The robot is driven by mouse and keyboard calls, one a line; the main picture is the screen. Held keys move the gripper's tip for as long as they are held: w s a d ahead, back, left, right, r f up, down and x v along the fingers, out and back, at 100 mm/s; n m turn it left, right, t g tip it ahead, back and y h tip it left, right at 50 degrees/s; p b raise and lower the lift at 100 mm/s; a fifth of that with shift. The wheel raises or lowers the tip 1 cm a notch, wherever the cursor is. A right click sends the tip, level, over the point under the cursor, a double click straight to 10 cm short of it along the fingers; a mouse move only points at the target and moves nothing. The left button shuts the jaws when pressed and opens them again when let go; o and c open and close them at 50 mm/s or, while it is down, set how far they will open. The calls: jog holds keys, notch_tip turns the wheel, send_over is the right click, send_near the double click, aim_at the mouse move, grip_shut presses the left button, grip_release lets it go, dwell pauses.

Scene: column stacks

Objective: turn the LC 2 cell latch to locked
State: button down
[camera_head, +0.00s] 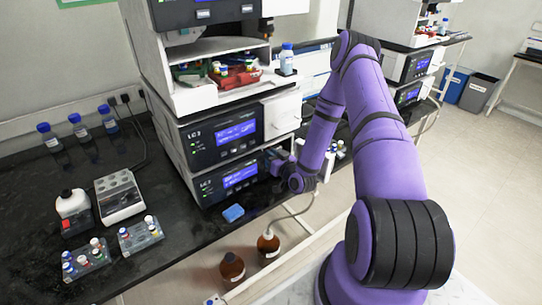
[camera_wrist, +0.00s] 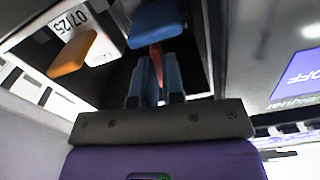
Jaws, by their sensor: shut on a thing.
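The stack with the LC label (camera_head: 194,134) stands on the black bench, with a lower module (camera_head: 220,188) under it. My gripper (camera_head: 272,160) is at the right end of the lower module's front, and the head view is too small to show the latch there. In the wrist view my gripper (camera_wrist: 157,66) has its blue-grey fingers shut on a narrow red piece (camera_wrist: 156,54), which looks like the cell latch. A blue block (camera_wrist: 156,22) lies just beyond the fingertips. The fingers hide part of the red piece, and I cannot tell its locked or unlocked position.
An orange tab (camera_wrist: 72,53) and a white label (camera_wrist: 85,30) are left of the fingers in the wrist view. A lit display (camera_wrist: 300,78) is to the right. A blue block (camera_head: 233,213) lies on the bench before the stack. Brown bottles (camera_head: 232,270) stand below the bench edge.

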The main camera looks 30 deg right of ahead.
jog(key=shift+f+n, duration=0.1)
jog(key=shift+n, duration=0.2)
dwell(0.4)
jog(key=c, duration=1.2)
grip_release()
jog(key=shift+s, duration=0.1)
jog(key=s, duration=1)
jog(key=shift+s+d, duration=0.2)
jog(key=shift+s, duration=0.15)
